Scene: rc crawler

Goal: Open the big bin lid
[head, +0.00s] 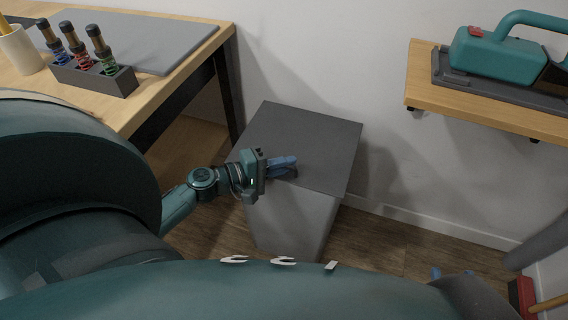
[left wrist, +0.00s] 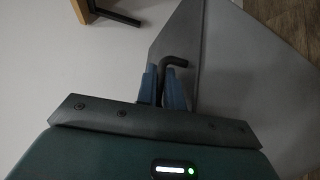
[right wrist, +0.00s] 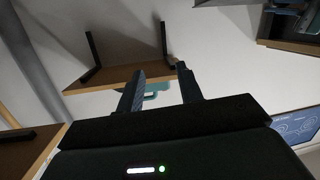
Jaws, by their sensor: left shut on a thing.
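The big bin (head: 290,222) is a light grey box on the floor, and its dark grey lid (head: 310,135) lies flat on top. The lid also shows in the left wrist view (left wrist: 184,38). My left gripper (head: 292,167) is at the lid's front part, with blue fingers. In the left wrist view its fingers (left wrist: 162,86) are shut on a black bent bar (left wrist: 178,62), which looks like the lid's handle. How the bar joins the lid is hidden. My right gripper (right wrist: 160,84) is open and empty, its fingers apart, away from the bin.
A wall shelf (head: 480,105) with a teal tool (head: 495,55) is at the right. The white wall is close behind the bin.

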